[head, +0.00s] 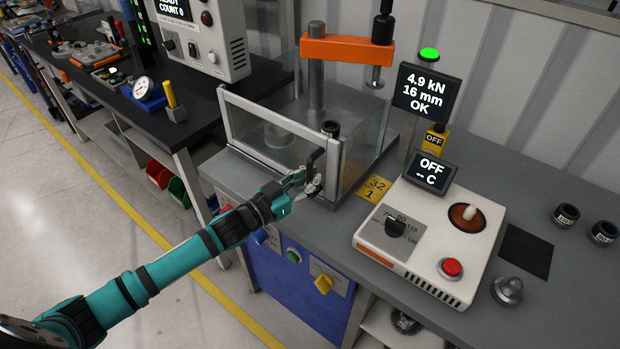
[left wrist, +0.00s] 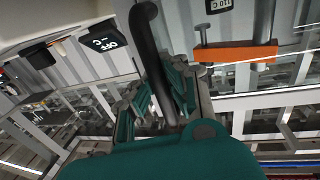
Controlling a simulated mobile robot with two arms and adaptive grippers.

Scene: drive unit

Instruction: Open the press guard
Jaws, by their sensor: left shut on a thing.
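The press guard (head: 270,116) is a clear panel in a pale grey frame at the front of the press. I cannot tell whether it is fully shut or slightly ajar. Its black upright handle (head: 315,158) is near the right post and also shows as a curved black bar in the left wrist view (left wrist: 146,40). My left gripper (head: 310,184) is shut on the handle's lower part; its fingers (left wrist: 158,100) hide some of it. The press has an orange crosshead (head: 345,49) above clear walls. My right gripper is in neither view.
A white heater unit (head: 430,240) with an "OFF" display (head: 432,172) stands right of the press. A black bench (head: 130,85) with a white control box (head: 205,35) is at the left. Buttons and a yellow knob (head: 323,284) are on the blue front below. The floor at left is clear.

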